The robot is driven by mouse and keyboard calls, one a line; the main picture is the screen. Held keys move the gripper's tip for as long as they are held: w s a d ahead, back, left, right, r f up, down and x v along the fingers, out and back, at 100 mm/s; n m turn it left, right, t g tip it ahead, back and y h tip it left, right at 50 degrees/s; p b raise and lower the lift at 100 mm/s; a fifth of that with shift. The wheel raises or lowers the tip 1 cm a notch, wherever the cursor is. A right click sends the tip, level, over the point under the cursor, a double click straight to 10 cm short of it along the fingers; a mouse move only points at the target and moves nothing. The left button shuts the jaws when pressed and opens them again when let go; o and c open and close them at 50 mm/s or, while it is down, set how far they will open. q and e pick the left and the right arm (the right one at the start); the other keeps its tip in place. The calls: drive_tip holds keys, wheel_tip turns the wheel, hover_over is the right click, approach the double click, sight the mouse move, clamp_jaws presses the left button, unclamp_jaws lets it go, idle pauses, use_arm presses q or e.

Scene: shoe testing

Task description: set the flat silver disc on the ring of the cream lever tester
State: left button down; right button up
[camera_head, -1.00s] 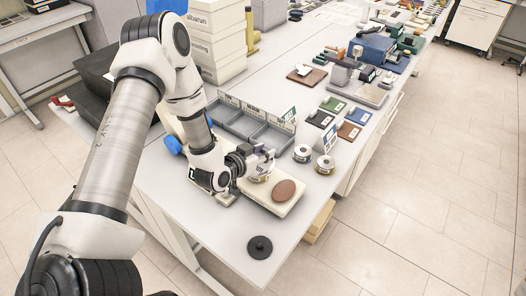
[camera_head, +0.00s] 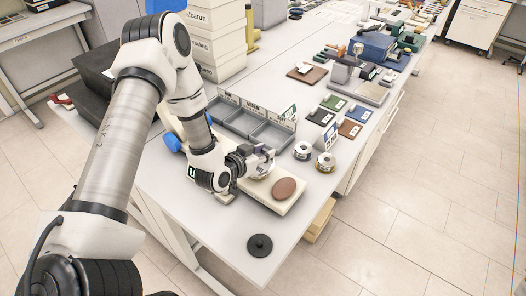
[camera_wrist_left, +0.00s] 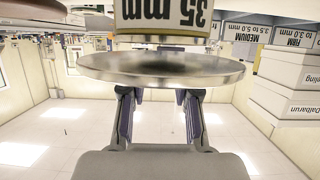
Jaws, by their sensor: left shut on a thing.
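The flat silver disc (camera_wrist_left: 160,68) shows edge-on in the left wrist view, across the fingers of my left gripper (camera_wrist_left: 160,97), which is shut on it. A pale cylinder (camera_wrist_left: 165,18) with a gold band and an upside-down "35 mm" label lies right against the disc in that picture; I cannot tell whether they touch or are one piece. In the head view my left gripper (camera_head: 264,155) is over the back part of the cream lever tester (camera_head: 268,201). The arm hides much of the tester, and its ring cannot be made out. My right gripper is out of view.
A brown round pad (camera_head: 284,189) lies on the tester's base. Two metal cylinders (camera_head: 303,151) (camera_head: 325,163) stand to the right, by a small sign. A grey compartment tray (camera_head: 235,122) is behind. A black disc (camera_head: 260,246) lies near the front corner. The table between is clear.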

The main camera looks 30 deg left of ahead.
use_arm(q)
drive_tip(key=shift+f, duration=0.4)
drive_tip(key=c, duration=0.8)
unclamp_jaws()
drive_tip(key=shift+o, duration=0.2)
drive_tip(key=v, duration=1.2)
